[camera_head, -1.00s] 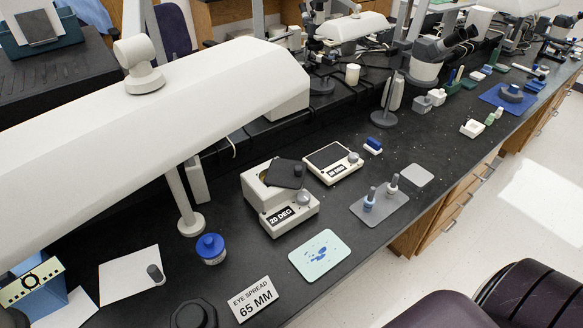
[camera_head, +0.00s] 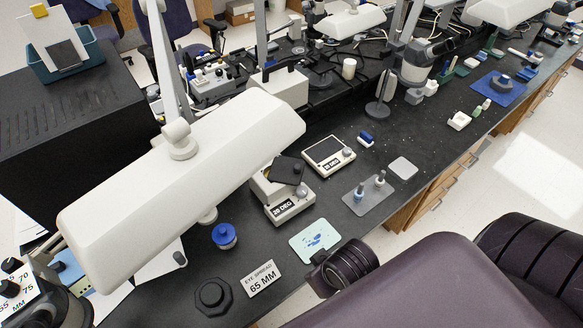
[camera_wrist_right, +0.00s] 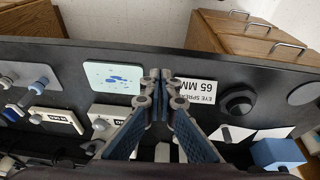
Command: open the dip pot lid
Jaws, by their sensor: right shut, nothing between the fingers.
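The dip pot appears to be the small round white pot with a blue knobbed lid (camera_head: 224,235) on the black bench, beside the lamp foot in the head view. Its lid sits on it, closed. I cannot make it out in the right wrist view, where the gripper covers part of the bench. My right gripper (camera_wrist_right: 160,78) is shut and empty, its fingertips in front of the gap between the pale green mat (camera_wrist_right: 113,77) and the eye spread sign (camera_wrist_right: 197,90). In the head view its fingers are hidden. My left gripper is not in view.
A white lamp hood (camera_head: 190,165) overhangs the bench left of the pot. A dark octagonal knobbed base (camera_head: 212,293), the sign (camera_head: 261,278) and the pale green mat (camera_head: 314,241) lie near the front edge. A labelled instrument (camera_head: 283,198) stands behind.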

